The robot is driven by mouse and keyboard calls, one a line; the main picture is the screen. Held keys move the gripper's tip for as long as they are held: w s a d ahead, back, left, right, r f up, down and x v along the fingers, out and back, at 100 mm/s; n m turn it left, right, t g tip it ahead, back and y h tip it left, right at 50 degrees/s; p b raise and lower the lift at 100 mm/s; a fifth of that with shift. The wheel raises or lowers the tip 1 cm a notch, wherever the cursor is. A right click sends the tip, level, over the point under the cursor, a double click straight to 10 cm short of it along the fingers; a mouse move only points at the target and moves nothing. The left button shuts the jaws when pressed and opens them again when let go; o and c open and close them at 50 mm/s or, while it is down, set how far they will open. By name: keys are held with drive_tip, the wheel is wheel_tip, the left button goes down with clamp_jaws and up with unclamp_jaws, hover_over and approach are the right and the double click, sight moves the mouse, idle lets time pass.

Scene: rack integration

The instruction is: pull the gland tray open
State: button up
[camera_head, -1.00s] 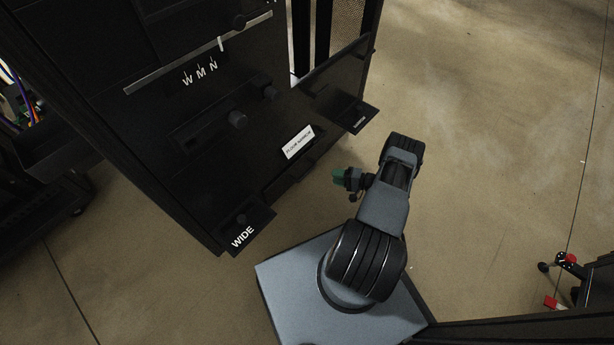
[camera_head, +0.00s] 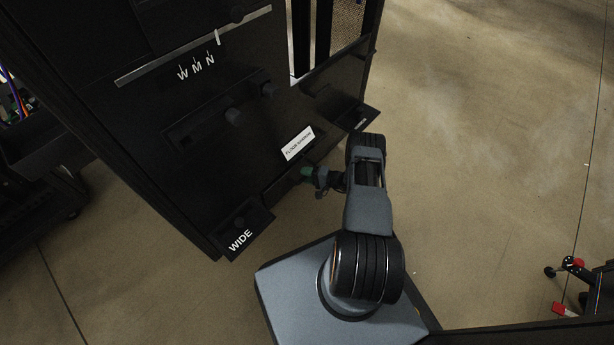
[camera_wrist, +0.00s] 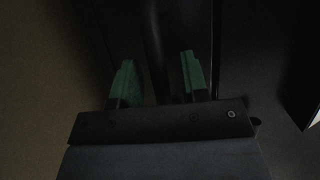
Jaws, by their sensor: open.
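The black rack (camera_head: 130,110) stands at the upper left. The gland tray seems to be the low black front with a bar handle (camera_head: 283,186), below a white label (camera_head: 298,143). My gripper (camera_head: 306,174) has green fingertips and is at the right part of this handle. In the wrist view my gripper (camera_wrist: 159,72) is open, with a dark bar (camera_wrist: 154,45) running between its two fingers. The picture is too dark to tell whether either finger touches the bar.
A black box marked WIDE (camera_head: 240,235) juts from the rack's lower left, and another dark box (camera_head: 355,117) from its right. A red-and-black object (camera_head: 565,308) lies at lower right.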

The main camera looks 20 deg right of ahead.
clamp_jaws()
idle(0.4)
